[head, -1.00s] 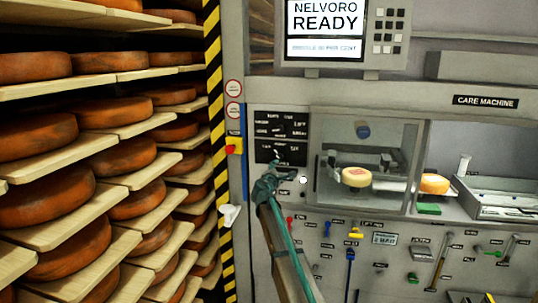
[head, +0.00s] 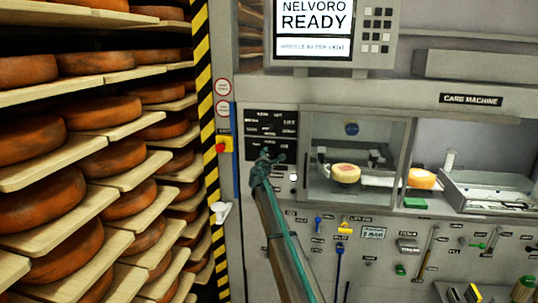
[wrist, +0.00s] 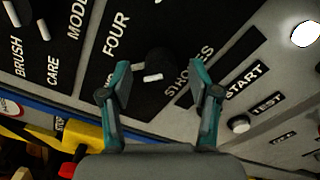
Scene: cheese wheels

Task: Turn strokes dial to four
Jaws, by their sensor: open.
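The strokes dial (wrist: 160,62) is a dark round knob with a white pointer mark, on a black panel in the wrist view. The word FOUR stands left of it and STROKES lies to its right; another label by the left finger is partly hidden. The white mark sits on the dial's lower side in the picture, away from FOUR. My gripper (wrist: 158,84) is open, its two teal fingers apart with the dial between and just beyond their tips. Contact cannot be told. In the head view my gripper (head: 268,158) covers the lower part of the black dial panel (head: 270,118).
Start and test buttons (wrist: 239,124) lie right of the strokes dial, and brush and care dials to its left. A red-and-yellow emergency stop (head: 224,144) is left of the panel. A cheese wheel (head: 346,172) sits in the machine's glazed chamber. Cheese shelves (head: 40,176) fill the left.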

